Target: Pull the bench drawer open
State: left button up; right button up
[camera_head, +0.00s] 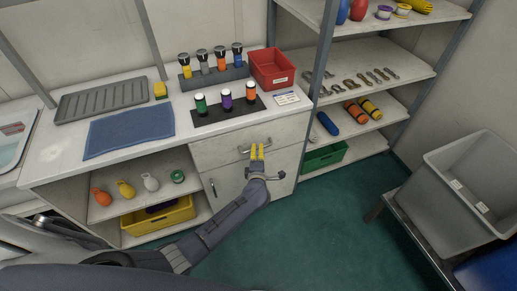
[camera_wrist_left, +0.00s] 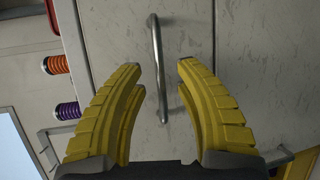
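The bench drawer (camera_head: 215,151) is a pale, scuffed front under the right part of the worktop, and it looks shut. Its metal bar handle (camera_head: 245,150) runs across the front. In the left wrist view the handle (camera_wrist_left: 156,60) appears upright, in line with the gap between my fingers. My left gripper (camera_head: 257,152) is at the handle, its yellow fingers pointing at the drawer front. In the wrist view the left gripper (camera_wrist_left: 160,72) is open, with a clear gap between its fingers. I cannot tell whether the fingertips reach past the bar. My right gripper is not in view.
A cupboard door (camera_head: 228,185) lies below the drawer. Above, the worktop holds a red bin (camera_head: 272,68), a rack of bottles (camera_head: 215,73) and a blue mat (camera_head: 130,130). Green floor (camera_head: 300,225) is free in front. A grey tub (camera_head: 465,185) stands at right.

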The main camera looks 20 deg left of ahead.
pick_arm(q)
jog(key=shift+x, duration=1.3)
jog(key=shift+c, duration=0.3)
grip_shut()
